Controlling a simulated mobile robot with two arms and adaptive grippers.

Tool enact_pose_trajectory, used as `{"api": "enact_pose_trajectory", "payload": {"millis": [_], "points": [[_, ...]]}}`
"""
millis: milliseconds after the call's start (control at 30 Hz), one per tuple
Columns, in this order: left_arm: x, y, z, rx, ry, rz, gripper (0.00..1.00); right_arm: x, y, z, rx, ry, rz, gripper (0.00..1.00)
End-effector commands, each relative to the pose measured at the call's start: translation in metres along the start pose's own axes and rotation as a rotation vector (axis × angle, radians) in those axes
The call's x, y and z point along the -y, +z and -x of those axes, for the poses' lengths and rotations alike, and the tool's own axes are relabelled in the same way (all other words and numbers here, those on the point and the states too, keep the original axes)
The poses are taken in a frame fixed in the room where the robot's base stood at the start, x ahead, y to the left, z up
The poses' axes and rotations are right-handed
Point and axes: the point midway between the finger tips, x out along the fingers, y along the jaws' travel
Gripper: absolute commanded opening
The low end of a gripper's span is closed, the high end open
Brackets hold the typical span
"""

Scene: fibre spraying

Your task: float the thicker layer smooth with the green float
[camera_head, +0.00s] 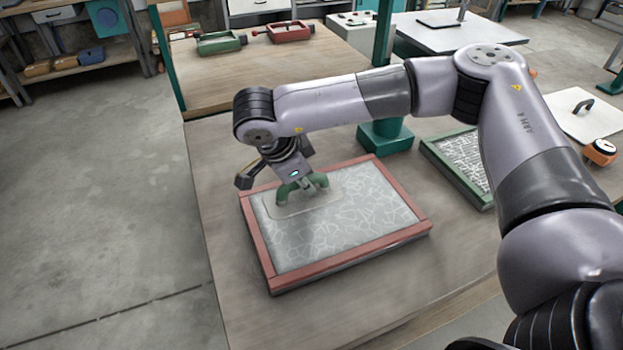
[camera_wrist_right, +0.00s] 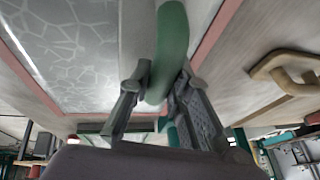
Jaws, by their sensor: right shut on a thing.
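My right gripper (camera_head: 306,184) is shut on the green handle of the float (camera_head: 292,192). In the right wrist view both fingers (camera_wrist_right: 158,90) close around the green handle (camera_wrist_right: 171,45). The float's pale, thin-looking plate lies over the far left part of the grey layer (camera_head: 345,228) in the red-framed mould (camera_head: 350,262). White, crack-like fibre lines cover much of this layer, and a smoother grey patch shows near the left side. I cannot tell whether the plate touches the layer. My left gripper is out of view.
A green-framed mould (camera_head: 455,172) with a dense white fibre pattern lies to the right. A green post base (camera_head: 385,137) stands just behind the red-framed mould. A tan handle (camera_wrist_right: 285,72) shows in the wrist view. The bench (camera_head: 225,200) left of the mould is clear.

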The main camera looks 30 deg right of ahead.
Motion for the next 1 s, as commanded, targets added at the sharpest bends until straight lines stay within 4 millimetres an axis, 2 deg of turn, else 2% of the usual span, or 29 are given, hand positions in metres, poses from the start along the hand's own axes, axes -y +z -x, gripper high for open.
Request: {"api": "enact_pose_trajectory", "payload": {"millis": [233, 567, 1000], "points": [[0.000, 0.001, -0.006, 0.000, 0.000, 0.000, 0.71, -0.001, 0.016, 0.005, 0.000, 0.000, 0.004, 0.00], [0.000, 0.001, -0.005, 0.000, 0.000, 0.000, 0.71, -0.001, 0.016, 0.007, 0.000, 0.002, 0.002, 0.00], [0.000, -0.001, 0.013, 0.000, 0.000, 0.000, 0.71, 0.008, 0.001, 0.043, 0.001, 0.000, 0.001, 0.00]]}}
